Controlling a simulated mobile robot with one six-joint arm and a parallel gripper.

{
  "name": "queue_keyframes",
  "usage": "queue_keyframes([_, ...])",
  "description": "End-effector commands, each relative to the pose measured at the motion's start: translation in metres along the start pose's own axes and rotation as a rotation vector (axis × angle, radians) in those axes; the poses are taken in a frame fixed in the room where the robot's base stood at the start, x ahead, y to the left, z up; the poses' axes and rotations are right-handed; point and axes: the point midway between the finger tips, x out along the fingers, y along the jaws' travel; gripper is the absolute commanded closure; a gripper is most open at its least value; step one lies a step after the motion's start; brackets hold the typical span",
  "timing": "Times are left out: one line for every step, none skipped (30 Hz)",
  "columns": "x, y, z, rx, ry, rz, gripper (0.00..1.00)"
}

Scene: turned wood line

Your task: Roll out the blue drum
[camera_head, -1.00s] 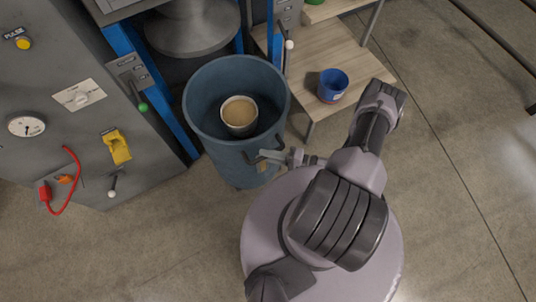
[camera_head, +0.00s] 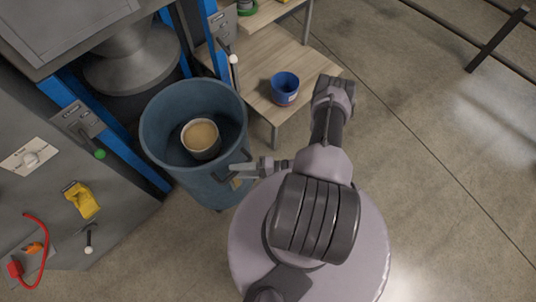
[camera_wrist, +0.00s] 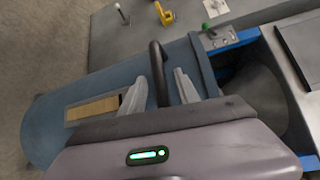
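The blue drum (camera_head: 215,185) stands upright beside the press in the head view, open at the top. A round pot with tan contents (camera_head: 201,137) sits inside it. In the wrist view the drum's side (camera_wrist: 90,85) fills the middle, with a tan label (camera_wrist: 92,109) and a dark bar handle (camera_wrist: 158,72). My gripper (camera_wrist: 160,90) is at this handle, one finger on each side of it, with visible gaps between. In the head view my gripper (camera_head: 243,168) is at the drum's right side, by the handle (camera_head: 232,166).
A wooden table (camera_head: 262,62) with a blue cup (camera_head: 285,88) stands behind the drum's right. The grey control cabinet (camera_head: 130,215) and blue frame posts (camera_head: 125,145) stand close on the left. Open concrete floor (camera_head: 440,170) lies to the right.

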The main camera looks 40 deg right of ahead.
Motion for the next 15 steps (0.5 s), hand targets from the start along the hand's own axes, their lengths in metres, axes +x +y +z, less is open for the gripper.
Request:
queue_keyframes([-0.008, -0.002, -0.001, -0.001, 0.005, -0.001, 0.62])
queue_keyframes([-0.013, -0.002, -0.001, -0.002, 0.006, -0.001, 0.62])
queue_keyframes([-0.023, -0.002, -0.001, -0.001, 0.007, 0.0, 0.62])
queue_keyframes([-0.031, -0.003, -0.001, -0.002, 0.007, 0.0, 0.62])
queue_keyframes([-0.04, -0.003, -0.002, -0.003, 0.008, -0.001, 0.62])
queue_keyframes([-0.052, -0.003, -0.001, -0.003, 0.009, 0.0, 0.62])
queue_keyframes([-0.061, -0.003, -0.001, -0.002, 0.009, 0.001, 0.62])
queue_keyframes([-0.071, -0.003, -0.002, -0.004, 0.009, 0.0, 0.62])
queue_keyframes([-0.084, -0.003, -0.001, -0.003, 0.009, 0.001, 0.62])
queue_keyframes([-0.094, -0.002, -0.001, -0.004, 0.009, 0.001, 0.62])
queue_keyframes([-0.104, -0.002, -0.001, -0.003, 0.008, 0.001, 0.62])
queue_keyframes([-0.116, -0.002, 0.0, -0.003, 0.007, 0.003, 0.62])
queue_keyframes([-0.124, -0.001, -0.001, -0.003, 0.006, 0.002, 0.62])
queue_keyframes([-0.132, -0.001, -0.001, -0.004, 0.006, 0.002, 0.62])
queue_keyframes([-0.141, -0.001, 0.0, -0.002, 0.004, 0.002, 0.62])
